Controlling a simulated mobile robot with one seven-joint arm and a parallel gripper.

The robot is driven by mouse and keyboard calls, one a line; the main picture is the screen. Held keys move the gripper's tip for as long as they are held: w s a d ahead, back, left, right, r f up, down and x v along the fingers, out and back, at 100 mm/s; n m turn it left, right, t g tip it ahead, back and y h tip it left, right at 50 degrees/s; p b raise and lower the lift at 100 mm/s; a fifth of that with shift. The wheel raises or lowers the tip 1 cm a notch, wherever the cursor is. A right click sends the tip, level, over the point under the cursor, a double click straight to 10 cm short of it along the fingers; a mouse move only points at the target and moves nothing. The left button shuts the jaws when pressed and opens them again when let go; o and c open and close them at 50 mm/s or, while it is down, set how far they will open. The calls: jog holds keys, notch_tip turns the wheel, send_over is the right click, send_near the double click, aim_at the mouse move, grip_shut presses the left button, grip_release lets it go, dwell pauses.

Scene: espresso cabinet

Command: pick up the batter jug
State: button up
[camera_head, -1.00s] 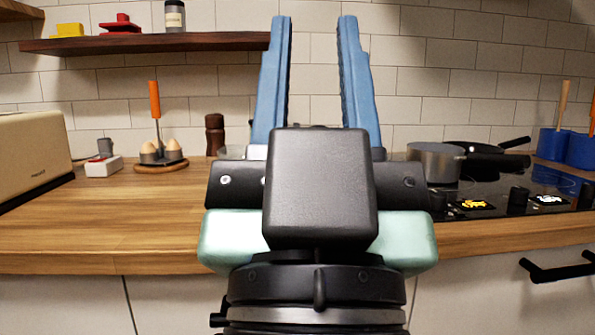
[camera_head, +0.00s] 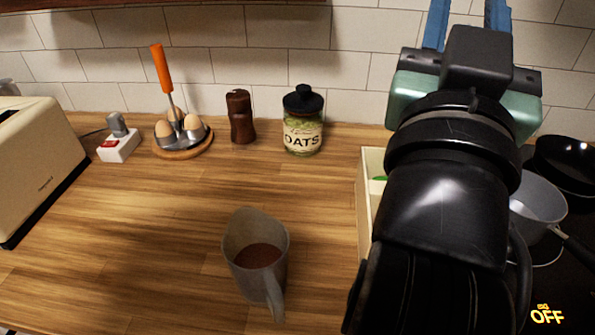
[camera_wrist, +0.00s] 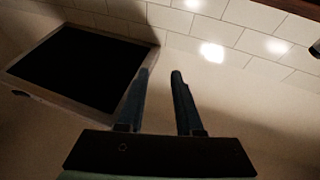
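The batter jug (camera_head: 258,262) is a translucent grey jug with brown batter inside. It stands upright on the wooden counter in the lower middle of the head view, its handle toward the front. My gripper (camera_head: 467,12) is raised at the upper right of the head view, well above and to the right of the jug. Its blue fingers are apart, with their tips cut off by the top edge. The wrist view also shows the gripper (camera_wrist: 160,75) open, with nothing between the fingers. The jug is not in the wrist view.
An oats jar (camera_head: 303,122), a brown mill (camera_head: 240,117) and an egg holder (camera_head: 182,137) stand along the wall. A toaster (camera_head: 38,165) is at the left. A pale box (camera_head: 364,205) is partly hidden by my arm. A pot (camera_head: 538,205) is at the right. Counter left of the jug is clear.

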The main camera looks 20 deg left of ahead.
jog(key=w+r+g+p, duration=0.4)
jog(key=r+p, duration=0.6)
jog(key=p, duration=0.7)
jog(key=n+g+p, duration=1.1)
jog(key=n+g, duration=0.8)
jog(key=n, duration=0.1)
send_over(275, 299)
notch_tip(275, 299, down, 32)
jog(key=shift+w+f, duration=0.1)
jog(key=shift+f, duration=0.1)
notch_tip(275, 299, down, 6)
jog(key=shift+f, duration=0.25)
jog(key=shift+w+d+f+p, duration=0.1)
jog(key=shift+f+p, duration=0.2)
jog(key=shift+f, duration=1.2)
jog(key=shift+d+f+p, duration=0.1)
jog(key=shift+f+p, duration=0.2)
jog(key=shift+f, duration=1.2)
jog(key=shift+c, duration=0.3)
